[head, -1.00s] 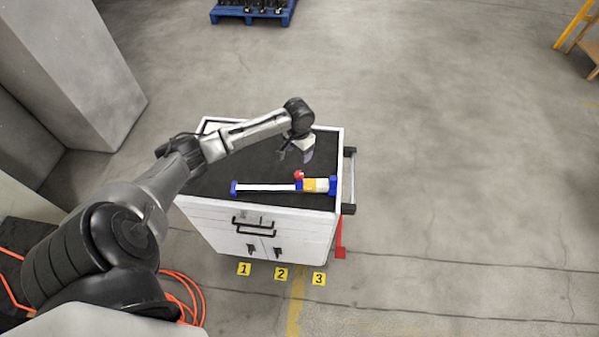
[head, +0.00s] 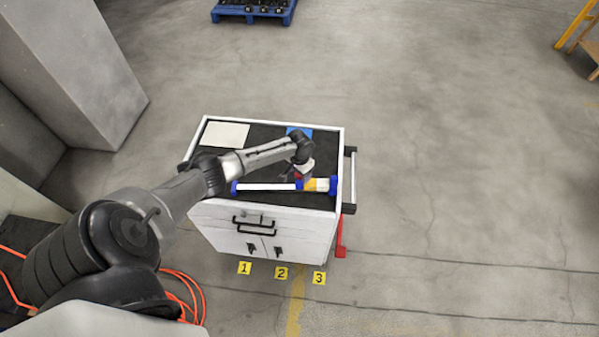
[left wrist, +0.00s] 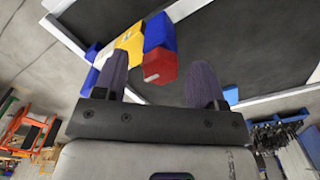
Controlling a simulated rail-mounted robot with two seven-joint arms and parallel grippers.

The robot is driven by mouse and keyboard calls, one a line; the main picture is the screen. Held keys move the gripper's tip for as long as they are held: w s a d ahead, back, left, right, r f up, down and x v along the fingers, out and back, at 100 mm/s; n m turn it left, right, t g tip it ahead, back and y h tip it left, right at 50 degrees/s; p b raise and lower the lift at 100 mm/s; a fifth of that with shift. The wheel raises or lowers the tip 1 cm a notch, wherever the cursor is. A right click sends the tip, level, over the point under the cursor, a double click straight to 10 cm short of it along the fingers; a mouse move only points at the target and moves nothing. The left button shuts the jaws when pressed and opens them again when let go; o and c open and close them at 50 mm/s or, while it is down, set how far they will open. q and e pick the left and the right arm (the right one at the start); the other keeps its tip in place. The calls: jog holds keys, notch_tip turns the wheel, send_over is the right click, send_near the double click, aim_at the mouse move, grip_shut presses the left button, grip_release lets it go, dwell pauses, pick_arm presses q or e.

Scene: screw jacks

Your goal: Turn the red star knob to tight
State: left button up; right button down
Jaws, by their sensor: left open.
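The red star knob (left wrist: 160,67) shows in the left wrist view, sticking out from a blue block (left wrist: 160,32) of the screw jack. In the head view the knob is mostly hidden behind my left gripper (head: 302,174). The jack (head: 265,187) lies along the cart's top, with a long white strip, blue ends and a yellow-and-white section at the right. My left gripper's two fingers also show in the left wrist view (left wrist: 161,72), open, one on each side of the knob. I cannot tell whether they touch it. My right gripper is not in view.
The jack lies on a white cart (head: 340,140) with a dark top. A pale sheet (head: 226,134) and a blue item (head: 297,131) lie at the back of the top. Yellow number markers (head: 281,273) are on the floor in front. A blue pallet (head: 254,10) stands far back.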

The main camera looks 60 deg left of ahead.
pick_arm(q)
jog(key=c, duration=0.9)
